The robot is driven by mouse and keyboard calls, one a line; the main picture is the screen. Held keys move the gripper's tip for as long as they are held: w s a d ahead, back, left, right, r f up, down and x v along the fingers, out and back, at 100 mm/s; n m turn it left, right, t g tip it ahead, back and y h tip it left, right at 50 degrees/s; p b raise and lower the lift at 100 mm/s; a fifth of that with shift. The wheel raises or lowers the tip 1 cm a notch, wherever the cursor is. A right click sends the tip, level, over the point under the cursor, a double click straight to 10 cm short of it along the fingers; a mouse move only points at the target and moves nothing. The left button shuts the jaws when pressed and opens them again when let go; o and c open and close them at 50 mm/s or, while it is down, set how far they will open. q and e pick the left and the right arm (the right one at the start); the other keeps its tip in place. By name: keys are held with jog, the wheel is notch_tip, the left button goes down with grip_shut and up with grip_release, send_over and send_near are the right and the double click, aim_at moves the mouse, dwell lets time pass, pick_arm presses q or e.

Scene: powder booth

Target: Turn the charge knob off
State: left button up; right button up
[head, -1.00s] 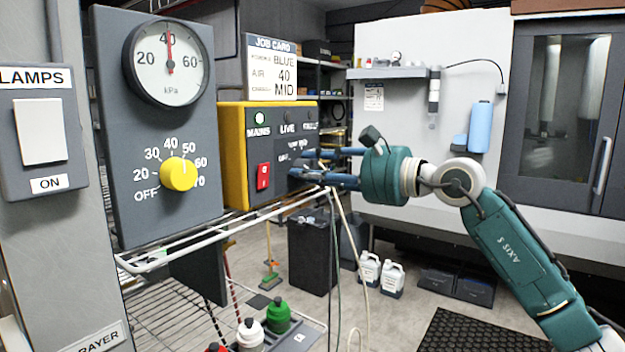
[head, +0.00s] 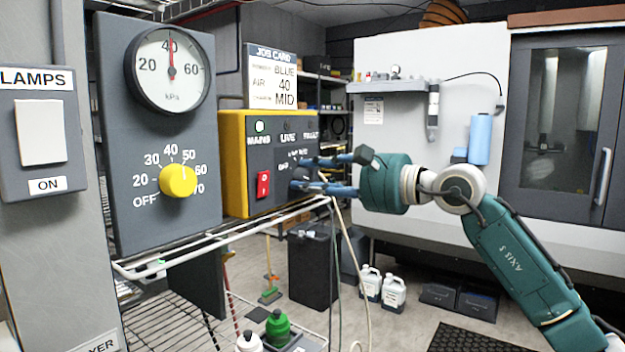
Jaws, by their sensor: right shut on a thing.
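The yellow control box (head: 233,165) has a dark front face with MAINS, LIVE and FAULT lamps, a red rocker switch (head: 263,184) and a small dial scale with OFF at its lower left. My right gripper (head: 300,174) reaches in from the right, its blue fingers at the box face beside this scale. It is shut on the charge knob, which the fingers almost wholly hide, so I cannot read its setting. The MAINS lamp (head: 260,127) looks green; the LIVE lamp looks dark. My left gripper is out of view.
A grey panel with a gauge (head: 170,70) and a yellow knob (head: 178,180) stands left of the box. A job card (head: 272,77) reading BLUE, 40, MID stands above it. A wire rack (head: 200,257) runs below. Hoses hang under the gripper.

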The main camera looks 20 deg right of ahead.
jog(key=o, duration=1.1)
jog(key=shift+o, duration=0.2)
jog(key=v, duration=1.2)
jog(key=shift+w, duration=0.1)
